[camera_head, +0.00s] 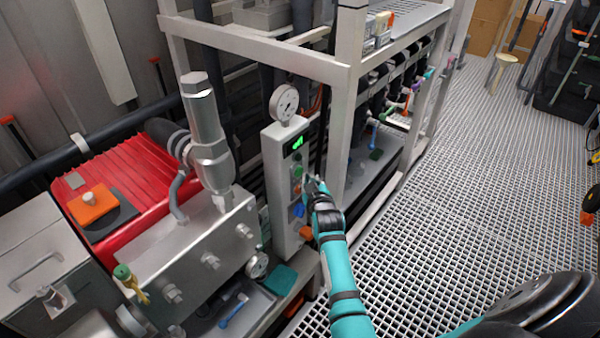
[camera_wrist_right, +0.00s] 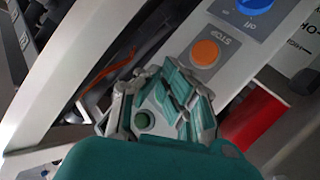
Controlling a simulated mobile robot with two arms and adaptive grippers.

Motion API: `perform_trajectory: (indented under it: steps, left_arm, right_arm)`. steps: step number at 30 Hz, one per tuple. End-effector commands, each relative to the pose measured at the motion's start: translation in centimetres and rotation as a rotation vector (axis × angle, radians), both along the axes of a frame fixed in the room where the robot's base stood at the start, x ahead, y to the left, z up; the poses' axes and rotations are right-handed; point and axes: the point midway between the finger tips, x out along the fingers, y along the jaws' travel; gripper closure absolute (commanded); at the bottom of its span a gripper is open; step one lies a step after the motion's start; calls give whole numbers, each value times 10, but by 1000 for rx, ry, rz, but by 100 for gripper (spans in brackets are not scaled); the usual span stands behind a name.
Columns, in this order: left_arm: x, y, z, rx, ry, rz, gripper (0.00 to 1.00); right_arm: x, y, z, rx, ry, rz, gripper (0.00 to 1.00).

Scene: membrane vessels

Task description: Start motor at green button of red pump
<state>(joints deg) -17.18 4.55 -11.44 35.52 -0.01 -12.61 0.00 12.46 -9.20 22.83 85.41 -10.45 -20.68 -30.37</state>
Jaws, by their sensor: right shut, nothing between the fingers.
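The red pump (camera_head: 150,180) sits at the left in the head view. Beside it stands a grey control box (camera_head: 276,165) with a lit green display (camera_head: 296,143), a green button (camera_head: 298,171), an orange button (camera_head: 297,189) and a blue knob (camera_head: 299,210). My right gripper (camera_head: 309,181) is shut and empty, close to the box face beside the buttons. In the right wrist view its fingers (camera_wrist_right: 170,100) lie around the green button (camera_wrist_right: 143,121); I cannot tell whether they touch it. The orange STOP button (camera_wrist_right: 205,52) is just above them. My left gripper is not in view.
A pressure gauge (camera_head: 284,102) tops the box. A grey metal frame (camera_head: 346,110) stands just behind my right gripper. A metal valve block (camera_head: 200,250) lies in front of the pump. The grated floor (camera_head: 470,180) at the right is mostly free.

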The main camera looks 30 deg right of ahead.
Motion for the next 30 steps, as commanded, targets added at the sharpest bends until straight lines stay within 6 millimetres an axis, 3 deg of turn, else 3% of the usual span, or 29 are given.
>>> perform_trajectory:
  steps: [30]
  left_arm:
    - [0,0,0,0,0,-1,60]
  right_arm:
    - [8,3,0,0,0,0,100]
